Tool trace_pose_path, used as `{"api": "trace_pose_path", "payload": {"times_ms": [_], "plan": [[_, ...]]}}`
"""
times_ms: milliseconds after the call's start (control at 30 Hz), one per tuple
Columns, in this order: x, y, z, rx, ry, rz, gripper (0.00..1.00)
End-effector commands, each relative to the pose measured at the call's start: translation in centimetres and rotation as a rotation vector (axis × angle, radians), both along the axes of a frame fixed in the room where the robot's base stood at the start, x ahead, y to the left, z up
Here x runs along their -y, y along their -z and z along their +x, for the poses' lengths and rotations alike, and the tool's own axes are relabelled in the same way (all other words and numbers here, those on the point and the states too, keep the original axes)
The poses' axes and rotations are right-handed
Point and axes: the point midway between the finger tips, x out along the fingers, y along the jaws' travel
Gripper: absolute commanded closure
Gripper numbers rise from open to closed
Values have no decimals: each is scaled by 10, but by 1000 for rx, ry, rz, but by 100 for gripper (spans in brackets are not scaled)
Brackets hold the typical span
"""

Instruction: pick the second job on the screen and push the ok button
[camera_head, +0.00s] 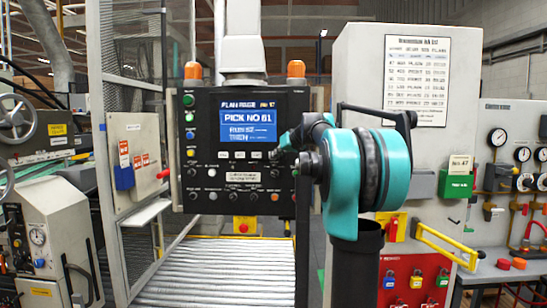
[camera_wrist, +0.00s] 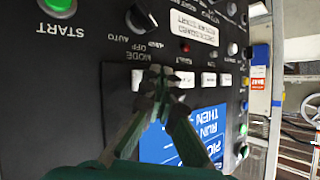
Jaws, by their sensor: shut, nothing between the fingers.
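The blue screen (camera_head: 248,130) is lit on the black control panel (camera_head: 205,170). Its readable text includes "PICK NO 61" and, below, "RUN" and "THEN" lines; in the wrist view the screen (camera_wrist: 155,148) is upside down and partly covered by my fingers. Small white buttons (camera_head: 238,154) run in a row below the screen, also seen in the wrist view (camera_wrist: 208,79). Their labels are too small to tell which is ok. My gripper (camera_wrist: 162,74) is shut and empty, its tips over the right end of this row; contact cannot be told. In the head view my gripper (camera_head: 283,147) is at the screen's lower right.
A green START button (camera_wrist: 58,5) and a black MODE knob (camera_wrist: 140,18) are near my fingers in the wrist view. A grey cabinet (camera_head: 375,60) stands to the right.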

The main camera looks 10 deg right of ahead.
Motion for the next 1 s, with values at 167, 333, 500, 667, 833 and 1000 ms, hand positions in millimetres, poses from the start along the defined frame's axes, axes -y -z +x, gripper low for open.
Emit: {"api": "trace_pose_path", "payload": {"times_ms": [167,333,500,667,833,1000], "plan": [[0,0,0,0,0,0,100],[0,0,2,0,0,0,100],[1,0,3,0,0,0,100],[1,0,5,0,0,0,100],[2,0,7,0,0,0,100],[2,0,7,0,0,0,100]]}}
